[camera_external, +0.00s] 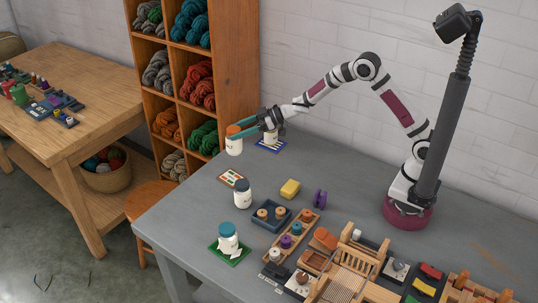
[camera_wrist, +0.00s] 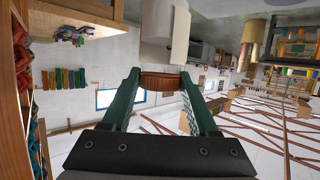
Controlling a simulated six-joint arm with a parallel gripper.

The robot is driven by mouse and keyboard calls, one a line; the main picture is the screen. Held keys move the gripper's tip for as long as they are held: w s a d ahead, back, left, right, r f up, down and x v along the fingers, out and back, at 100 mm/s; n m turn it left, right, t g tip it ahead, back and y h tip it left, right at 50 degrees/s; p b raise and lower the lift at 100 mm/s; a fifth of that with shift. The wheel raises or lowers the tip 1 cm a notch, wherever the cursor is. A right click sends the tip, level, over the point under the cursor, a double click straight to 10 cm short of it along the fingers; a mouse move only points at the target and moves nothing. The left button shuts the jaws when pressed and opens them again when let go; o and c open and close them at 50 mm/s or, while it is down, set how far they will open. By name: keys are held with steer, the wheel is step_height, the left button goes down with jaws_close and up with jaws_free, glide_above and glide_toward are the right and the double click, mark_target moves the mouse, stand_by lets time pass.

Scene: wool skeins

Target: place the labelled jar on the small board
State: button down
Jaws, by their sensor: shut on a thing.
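My gripper (camera_external: 238,133) is at the far left end of the grey table, its teal fingers shut on a white jar with an orange lid (camera_external: 234,147). In the wrist view the brown-orange lid (camera_wrist: 160,81) sits between the fingertips. Whether the jar touches the table I cannot tell. Another pale jar (camera_external: 271,140), partly behind my gripper, stands on a blue-and-white board (camera_external: 268,148). A blue-lidded jar (camera_external: 228,243) stands on a green board (camera_external: 241,255). Labels are too small to read.
A yellow block (camera_external: 290,189), purple spool (camera_external: 320,199) and blue-grey tray (camera_external: 262,222) are mid-table. Wooden trays and a small loom (camera_external: 348,281) fill the front. The wool shelf (camera_external: 238,70) rises behind.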

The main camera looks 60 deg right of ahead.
mark_target(234, 147)
steer(key=d, duration=0.9)
steer(key=shift+g, duration=0.4)
steer(key=a+f, duration=0.2)
steer(key=a, duration=0.1)
steer(key=w+a+f, duration=0.1)
steer(key=a+f, duration=0.1)
steer(key=a, duration=0.1)
steer(key=a+f, duration=0.3)
steer(key=a, duration=0.1)
steer(key=shift+w+f, duration=0.1)
steer(key=shift+w, duration=0.25)
step_height(234, 147, down, 4)
steer(key=shift+a+f, duration=0.1)
steer(key=shift+a, duration=0.05)
steer(key=shift+f, duration=0.1)
steer(key=shift+c, duration=0.8)
jaws_free()
